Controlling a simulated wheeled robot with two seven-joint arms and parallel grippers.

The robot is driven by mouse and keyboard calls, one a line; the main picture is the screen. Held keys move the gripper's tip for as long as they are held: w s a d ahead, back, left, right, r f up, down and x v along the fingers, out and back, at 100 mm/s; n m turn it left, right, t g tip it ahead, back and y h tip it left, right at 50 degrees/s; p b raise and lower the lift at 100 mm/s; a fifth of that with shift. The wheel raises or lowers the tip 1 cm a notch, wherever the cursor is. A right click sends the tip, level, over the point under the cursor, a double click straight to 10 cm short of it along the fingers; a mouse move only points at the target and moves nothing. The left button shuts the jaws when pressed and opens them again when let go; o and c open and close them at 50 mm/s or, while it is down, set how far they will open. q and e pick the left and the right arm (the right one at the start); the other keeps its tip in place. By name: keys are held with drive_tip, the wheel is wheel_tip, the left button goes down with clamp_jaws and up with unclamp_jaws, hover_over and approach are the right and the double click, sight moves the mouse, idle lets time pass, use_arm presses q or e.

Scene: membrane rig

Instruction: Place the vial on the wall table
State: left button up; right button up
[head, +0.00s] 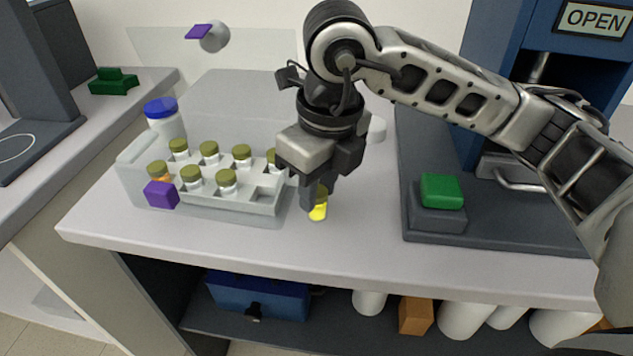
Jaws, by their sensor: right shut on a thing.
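The vial (318,212) shows a yellow lower part below my right gripper (316,192). My right gripper is shut on it and hides most of its upper part. The vial is just right of the rack, over the light tabletop (230,245); I cannot tell whether its bottom touches the surface. A second light table (40,185) stands at the left along the wall. I cannot tell from the picture which of the two is the wall table. My left gripper is not in view.
A translucent rack (240,207) with several olive-capped vials and a purple block (161,195) stands left of the gripper. A blue press with an OPEN sign (594,19) and a green button (441,190) stands right. The front tabletop is clear.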

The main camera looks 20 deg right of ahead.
drive_tip(key=o, duration=1)
drive_tip(key=shift+f, duration=0.1)
drive_tip(key=shift+c, duration=0.2)
drive_tip(key=shift+r+p, duration=0.35)
drive_tip(key=shift+p, duration=0.05)
wheel_tip(320, 180, up, 12)
drive_tip(key=s+p, duration=0.1)
drive_tip(key=shift+s+d+f, duration=0.15)
drive_tip(key=shift+d+f, duration=0.1)
drive_tip(key=shift+d, duration=0.05)
